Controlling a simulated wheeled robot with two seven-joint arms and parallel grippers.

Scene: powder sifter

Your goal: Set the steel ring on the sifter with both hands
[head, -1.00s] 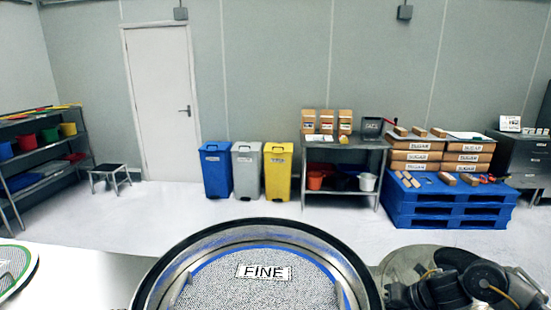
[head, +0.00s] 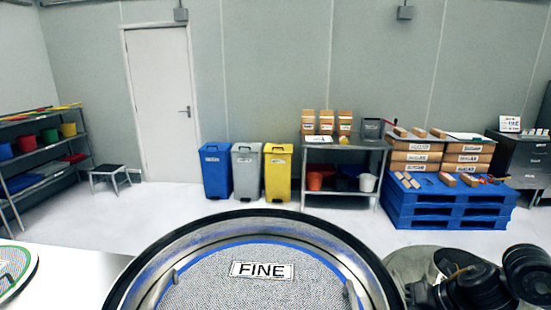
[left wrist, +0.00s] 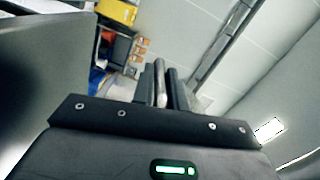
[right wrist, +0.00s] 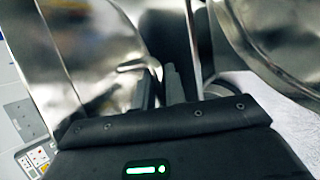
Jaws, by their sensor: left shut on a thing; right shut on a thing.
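The steel ring (head: 333,241), with a black outer rim, fills the bottom middle of the head view. Inside it shows a pale mesh with a blue edge and a FINE label (head: 263,270). In the left wrist view my left gripper (left wrist: 166,85) is shut on a thin grey upright piece, apparently part of the ring. The sifter body cannot be told apart beneath the ring.
Another mesh screen with a green edge (head: 14,268) lies on the pale table (head: 75,280) at the left. A round grey metal part (head: 405,268) is partly hidden behind my right arm. Bins (head: 246,170), shelves and a blue pallet (head: 450,205) stand far behind.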

